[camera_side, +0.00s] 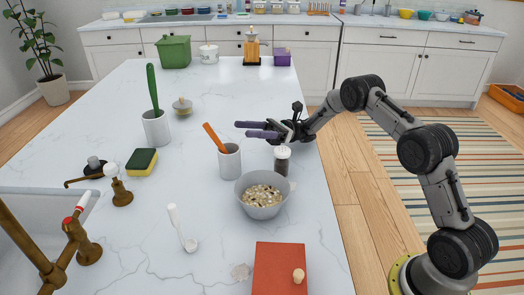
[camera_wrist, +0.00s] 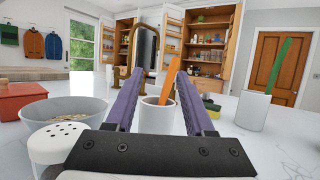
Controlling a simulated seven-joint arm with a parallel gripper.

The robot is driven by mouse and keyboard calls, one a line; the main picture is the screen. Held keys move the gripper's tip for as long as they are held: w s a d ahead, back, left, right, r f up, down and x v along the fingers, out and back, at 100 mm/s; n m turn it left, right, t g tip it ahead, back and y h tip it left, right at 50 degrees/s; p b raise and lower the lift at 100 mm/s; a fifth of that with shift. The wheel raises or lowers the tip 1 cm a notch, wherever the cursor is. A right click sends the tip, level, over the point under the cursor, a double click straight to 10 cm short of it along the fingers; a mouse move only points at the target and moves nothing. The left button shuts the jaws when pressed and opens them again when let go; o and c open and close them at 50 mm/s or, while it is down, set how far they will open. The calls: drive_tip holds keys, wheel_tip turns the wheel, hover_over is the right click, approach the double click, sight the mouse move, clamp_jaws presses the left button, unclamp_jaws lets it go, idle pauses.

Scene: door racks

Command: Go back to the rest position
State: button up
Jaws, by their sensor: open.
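My gripper (camera_side: 262,129) has purple fingers and is open and empty. In the side view it hovers above the counter (camera_side: 330,265), behind the grey bowl, with its fingers pointing left. In the wrist view the gripper (camera_wrist: 160,105) frames a white cup (camera_wrist: 157,118) with an orange-handled utensil (camera_wrist: 172,80) beyond the fingertips. That cup also stands in the side view (camera_side: 230,163), in front of the fingers. A shaker (camera_side: 282,161) with a white lid stands just below my wrist, close to it. I cannot tell whether they touch.
A grey bowl (camera_side: 262,210) of pale pieces stands in front of the shaker. A red box (camera_side: 279,268) lies at the front edge. A cup (camera_side: 156,128) with a green utensil and a sponge (camera_side: 142,162) stand to the left. The counter behind the gripper is mostly clear.

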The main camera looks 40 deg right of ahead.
drive_tip(key=s+a+r+t, duration=0.1)
drive_tip(key=a+r, duration=0.2)
drive_tip(key=r, duration=0.6)
drive_tip(key=s+a+r+t+h, duration=0.1)
drive_tip(key=s+a+r, duration=0.15)
drive_tip(key=r, duration=0.65)
drive_tip(key=a+r+t, duration=0.1)
drive_tip(key=a+r, duration=0.3)
drive_tip(key=r, duration=0.5)
drive_tip(key=s+d+r+m+t+h, duration=0.2)
drive_tip(key=s+r+m+t+h, duration=0.3)
drive_tip(key=r+m+t+h, duration=0.7)
drive_tip(key=s+d+f+m+g+h, duration=0.1)
drive_tip(key=s+d+f+m+h, duration=0.35)
drive_tip(key=m, duration=0.75)
drive_tip(key=s+d+f+m+h, duration=0.4)
drive_tip(key=s+d+f+m, duration=0.15)
drive_tip(key=m, duration=0.55)
drive_tip(key=s+f+m+g, duration=0.6)
drive_tip(key=s+f+m, duration=0.2)
drive_tip(key=f, duration=0.4)
drive_tip(key=s+f+m+g, duration=0.6)
drive_tip(key=s+f+m, duration=0.3)
drive_tip(key=f, duration=0.3)
drive_tip(key=shift+s, duration=0.2)
